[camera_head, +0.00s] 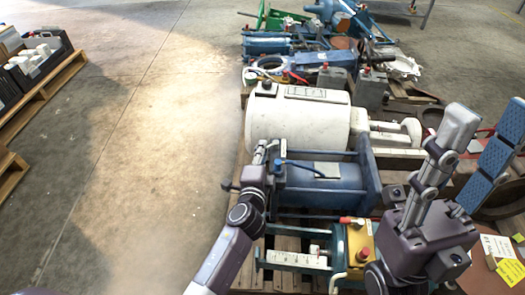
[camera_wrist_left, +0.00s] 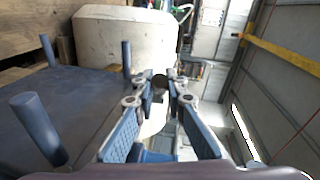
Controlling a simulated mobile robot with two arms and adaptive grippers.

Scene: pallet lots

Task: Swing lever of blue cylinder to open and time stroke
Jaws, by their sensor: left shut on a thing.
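The blue cylinder (camera_head: 318,188) lies on its side on the pallet, between upright blue end plates. My left gripper (camera_head: 264,152) is at that left end, beside the lever. In the left wrist view its fingers (camera_wrist_left: 161,90) close in on a small dark round end (camera_wrist_left: 160,80), which looks like the lever's tip. A blue plate (camera_wrist_left: 75,105) with blue rods fills the left of that view. My right gripper (camera_head: 490,115) is raised at the right, fingers spread and empty.
A white tank (camera_head: 298,118) lies just behind the blue cylinder. A yellow-and-teal device (camera_head: 358,243) is in front of it. More equipment (camera_head: 320,60) crowds the far pallets. The concrete floor (camera_head: 150,130) left of the pallet is clear. Another pallet (camera_head: 45,92) with bins stands far left.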

